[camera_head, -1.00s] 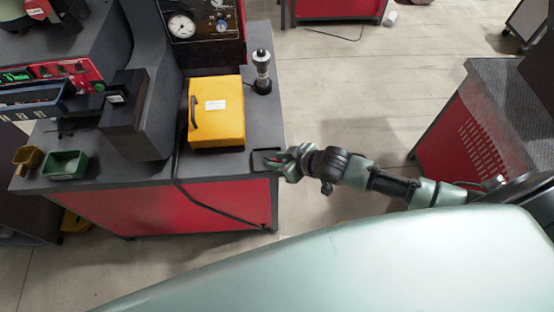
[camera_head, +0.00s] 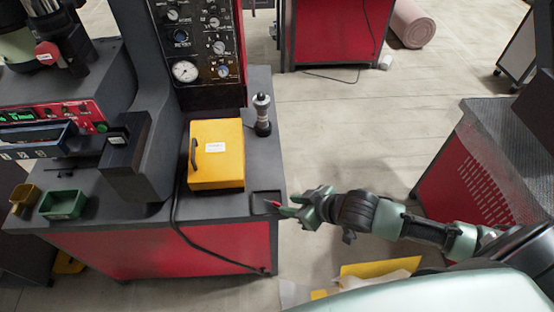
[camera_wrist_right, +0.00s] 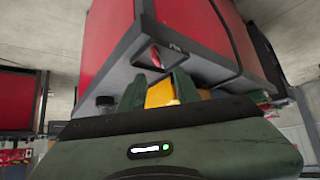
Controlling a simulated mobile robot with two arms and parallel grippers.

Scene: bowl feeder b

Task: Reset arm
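My right gripper (camera_head: 284,208) is at the right front corner of the dark workbench top (camera_head: 215,207), its arm coming in from the right. In the right wrist view its two green fingers (camera_wrist_right: 159,80) stand apart with nothing gripped between them; the yellow box shows beyond the gap. A small red part (camera_head: 275,203) is close to the fingertips at the bench corner; it shows as a red round part (camera_wrist_right: 156,57) in the wrist view. Whether the fingers touch it I cannot tell. My left gripper is not in view.
A yellow box (camera_head: 216,160) with a handle and a dark cylindrical device (camera_head: 262,115) stand on the bench. Green (camera_head: 63,204) and brown (camera_head: 24,196) bins are at its left. A black cable (camera_head: 175,205) hangs over the front. A grey-red cabinet (camera_head: 480,165) stands right, with open floor between.

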